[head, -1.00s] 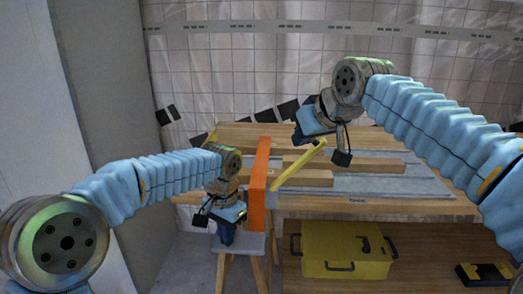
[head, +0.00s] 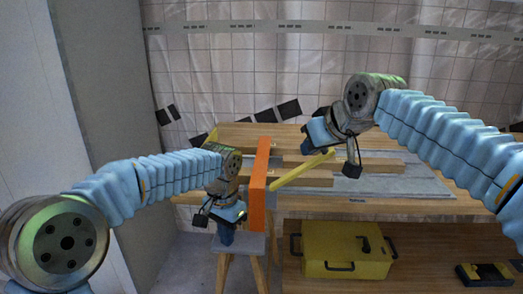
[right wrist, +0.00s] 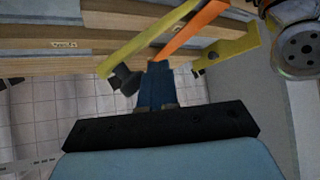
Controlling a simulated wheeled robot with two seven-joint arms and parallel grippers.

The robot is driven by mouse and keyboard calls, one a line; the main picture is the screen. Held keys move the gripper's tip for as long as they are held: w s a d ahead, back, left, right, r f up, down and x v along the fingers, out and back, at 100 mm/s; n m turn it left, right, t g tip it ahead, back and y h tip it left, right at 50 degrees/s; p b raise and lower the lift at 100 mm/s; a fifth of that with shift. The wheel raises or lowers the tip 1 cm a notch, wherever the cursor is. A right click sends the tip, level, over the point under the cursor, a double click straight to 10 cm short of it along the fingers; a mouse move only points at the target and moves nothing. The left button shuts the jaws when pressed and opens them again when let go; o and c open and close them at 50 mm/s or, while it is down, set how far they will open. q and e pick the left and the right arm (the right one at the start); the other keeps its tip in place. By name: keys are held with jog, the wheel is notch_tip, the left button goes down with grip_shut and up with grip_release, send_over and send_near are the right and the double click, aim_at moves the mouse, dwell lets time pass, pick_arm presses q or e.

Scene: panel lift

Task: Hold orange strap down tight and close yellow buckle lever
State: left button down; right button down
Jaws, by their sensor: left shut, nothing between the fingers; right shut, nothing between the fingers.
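The orange strap (head: 260,180) runs over the front edge of the workbench and hangs down. The yellow buckle lever (head: 300,171) slants up to the right from beside the strap, so it stands raised. Lever (right wrist: 148,46) and strap (right wrist: 192,32) also show in the right wrist view. My left gripper (head: 226,238) is shut and empty, fingers down, just left of the strap's hanging end; I cannot tell if it touches the strap. My right gripper (head: 307,148) is shut and empty, close above the lever in the picture; contact is unclear. Its fingers also show in the right wrist view (right wrist: 156,68).
Wooden boards (head: 385,162) and a grey panel (head: 425,183) lie on the workbench. A yellow toolbox (head: 335,243) stands on the lower shelf. A small grey-topped stool (head: 253,244) stands below my left gripper. A grey wall (head: 110,80) rises at the left.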

pick_arm(q)
jog(key=shift+s+f, duration=0.1)
jog(key=shift+f, duration=0.25)
pick_arm(e)
jog(key=shift+d+f, duration=1.1)
jog(key=shift+f, duration=0.05)
jog(key=shift+d+f, duration=0.4)
jog(key=shift+a+r, duration=1.25)
notch_tip(320, 180, up, 8)
send_over(321, 160)
jog(key=a, duration=0.2)
jog(key=shift+s, duration=0.35)
